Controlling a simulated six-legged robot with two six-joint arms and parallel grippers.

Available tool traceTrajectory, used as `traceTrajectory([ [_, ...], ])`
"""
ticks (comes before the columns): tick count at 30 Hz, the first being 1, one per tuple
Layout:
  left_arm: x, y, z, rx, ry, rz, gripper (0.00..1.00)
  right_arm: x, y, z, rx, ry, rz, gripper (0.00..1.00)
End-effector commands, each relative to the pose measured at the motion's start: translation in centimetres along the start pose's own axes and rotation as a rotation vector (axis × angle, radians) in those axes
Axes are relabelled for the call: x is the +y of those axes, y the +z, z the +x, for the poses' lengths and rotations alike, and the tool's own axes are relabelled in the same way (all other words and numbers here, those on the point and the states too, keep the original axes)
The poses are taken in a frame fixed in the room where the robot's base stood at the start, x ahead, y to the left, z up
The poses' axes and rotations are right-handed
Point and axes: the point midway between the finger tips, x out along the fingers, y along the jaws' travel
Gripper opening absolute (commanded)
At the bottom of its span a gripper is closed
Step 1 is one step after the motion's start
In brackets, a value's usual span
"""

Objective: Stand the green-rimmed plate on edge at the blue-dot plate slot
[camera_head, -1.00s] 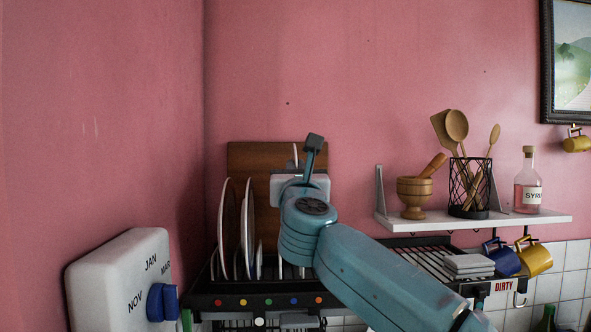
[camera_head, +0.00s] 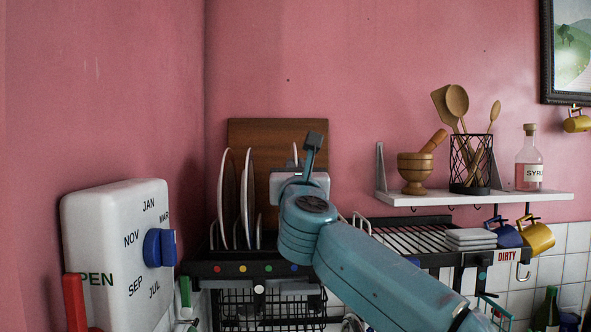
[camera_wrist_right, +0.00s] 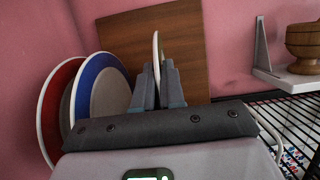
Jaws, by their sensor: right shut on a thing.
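My right gripper (camera_wrist_right: 159,88) is shut on a pale plate (camera_wrist_right: 156,50), seen edge-on and upright between the two fingers. Its rim colour does not show clearly. In the head view only a sliver of the plate (camera_head: 295,152) shows behind my right wrist. The black plate rack (camera_head: 200,269) has a row of small coloured dots on its front bar. My right arm covers the rack's right part, and the foot of the held plate is hidden. My left gripper is out of view.
A red-rimmed plate (camera_wrist_right: 57,100) and a blue-rimmed plate (camera_wrist_right: 101,85) stand on edge left of my right gripper. A wooden board (camera_head: 262,130) leans behind. A white shelf (camera_head: 545,197) with a mortar (camera_head: 415,175) is to the right, and a calendar box (camera_head: 95,235) is at left.

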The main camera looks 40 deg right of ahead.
Motion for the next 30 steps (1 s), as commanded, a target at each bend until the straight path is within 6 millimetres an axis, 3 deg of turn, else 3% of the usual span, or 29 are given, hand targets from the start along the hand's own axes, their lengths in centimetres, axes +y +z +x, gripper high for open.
traceTrajectory([
  [27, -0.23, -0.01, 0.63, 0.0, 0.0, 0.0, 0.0, -0.05, -0.43, -0.18, -0.002, 0.0, 0.001, 0.0],
  [30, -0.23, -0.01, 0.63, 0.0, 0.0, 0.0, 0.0, -0.04, -0.44, -0.18, -0.002, 0.0, 0.001, 0.38],
])
